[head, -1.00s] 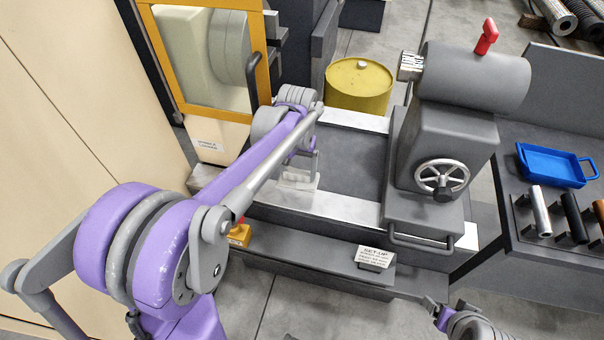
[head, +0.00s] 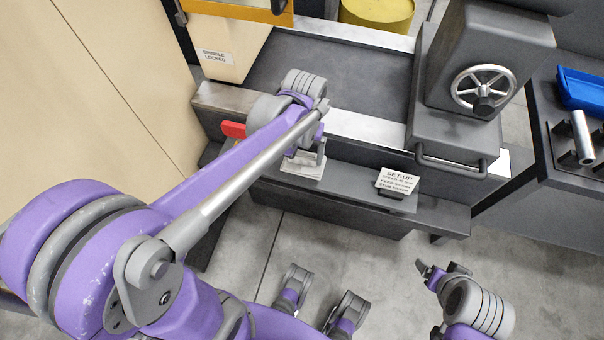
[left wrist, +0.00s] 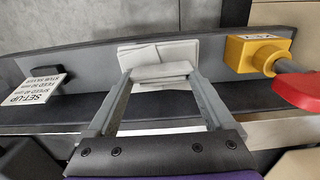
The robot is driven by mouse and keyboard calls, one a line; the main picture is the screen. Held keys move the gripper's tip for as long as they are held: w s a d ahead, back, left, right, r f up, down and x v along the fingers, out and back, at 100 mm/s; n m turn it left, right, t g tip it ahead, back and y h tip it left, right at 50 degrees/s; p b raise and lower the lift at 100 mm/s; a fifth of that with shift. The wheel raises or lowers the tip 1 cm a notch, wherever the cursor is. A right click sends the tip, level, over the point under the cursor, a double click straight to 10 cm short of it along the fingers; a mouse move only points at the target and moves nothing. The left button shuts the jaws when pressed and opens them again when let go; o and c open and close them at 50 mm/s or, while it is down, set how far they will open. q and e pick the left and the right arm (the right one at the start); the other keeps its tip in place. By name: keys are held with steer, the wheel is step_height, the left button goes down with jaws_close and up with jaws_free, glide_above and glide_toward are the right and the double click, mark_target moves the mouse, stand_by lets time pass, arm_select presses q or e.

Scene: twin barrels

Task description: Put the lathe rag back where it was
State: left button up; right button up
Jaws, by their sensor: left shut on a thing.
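The lathe rag (left wrist: 157,53) is a pale, folded cloth. In the left wrist view its near fold is pinched between the fingertips of my left gripper (left wrist: 161,73), which is shut on it. In the head view the rag (head: 303,164) shows under my left gripper (head: 306,150), over the dark front ledge of the lathe (head: 345,187). I cannot tell whether its underside touches the ledge. My right gripper (head: 443,269) is at the lower right over the floor, empty, its fingers apart.
A SET-UP card (head: 397,181) stands on the ledge right of the rag; it also shows in the left wrist view (left wrist: 36,88). A yellow box (left wrist: 258,50) with a red lever (left wrist: 297,92) is on the rag's other side. The carriage handwheel (head: 484,88) is further right.

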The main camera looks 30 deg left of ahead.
mark_target(304, 155)
arm_select(q)
step_height(304, 155, down, 4)
steer(key=shift+w+r, duration=0.15)
steer(key=shift+f+b, duration=0.6)
steer(key=shift+f, duration=1.15)
steer(key=shift+f, duration=0.2)
steer(key=o, duration=1.1)
steer(key=shift+c, duration=0.2)
